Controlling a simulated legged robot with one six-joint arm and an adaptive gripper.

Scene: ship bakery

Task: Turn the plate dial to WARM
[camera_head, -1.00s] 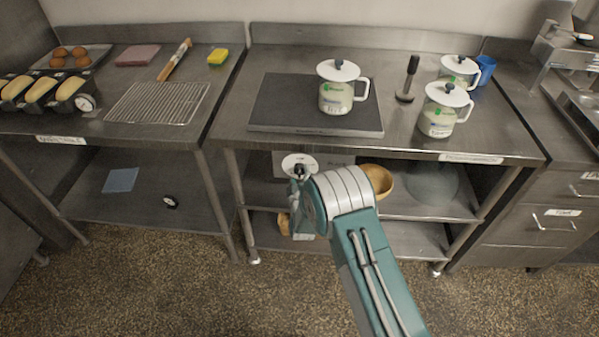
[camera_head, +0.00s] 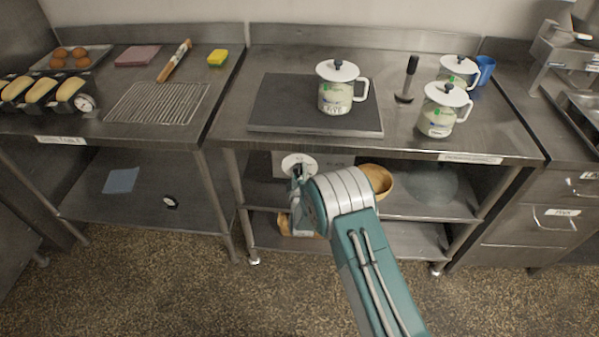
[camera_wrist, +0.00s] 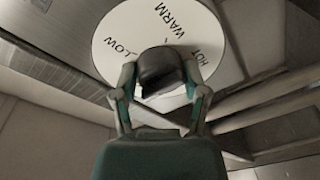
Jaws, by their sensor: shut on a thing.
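The plate dial (camera_wrist: 110,75) is a round white disc with the words LOW, WARM and HOT around a dark knob (camera_wrist: 160,70). In the wrist view the dial fills the upper middle, with LOW at its left, WARM at the top and HOT at the right. My gripper (camera_wrist: 160,88) has a finger on each side of the knob and is shut on it. In the head view the dial (camera_head: 289,161) shows on a pale panel under the middle table's front edge. My gripper (camera_head: 297,178) is against it there, its fingertips partly hidden by my arm.
A dark hot plate (camera_head: 280,101) on the middle table bears a lidded white mug (camera_head: 336,95). Two similar mugs stand to the right. A wooden bowl (camera_head: 378,180) sits on the shelf below, right of my arm. Table legs flank the arm.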

